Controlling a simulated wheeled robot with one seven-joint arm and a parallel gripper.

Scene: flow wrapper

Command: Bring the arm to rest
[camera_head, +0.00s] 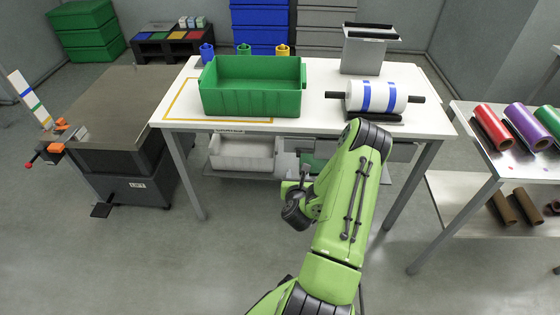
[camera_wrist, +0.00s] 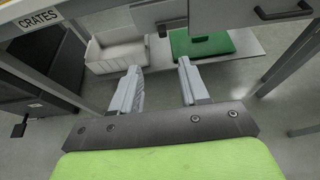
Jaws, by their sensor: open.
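My green arm (camera_head: 345,205) is folded in front of the white table, its elbow near the table's front edge. My gripper (camera_wrist: 160,80) shows in the wrist view with its two grey fingers apart and nothing between them. It points toward the space under the table, where a white crate (camera_wrist: 112,52) and a green item (camera_wrist: 205,43) sit on a lower shelf. In the head view the gripper's fingers are mostly hidden by the arm.
The white table (camera_head: 330,118) carries a green crate (camera_head: 252,100) and a white roll with blue bands (camera_head: 376,96). A dark lift cart (camera_head: 120,110) stands left. A rack (camera_head: 500,185) with coloured rolls stands right. The floor before the table is clear.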

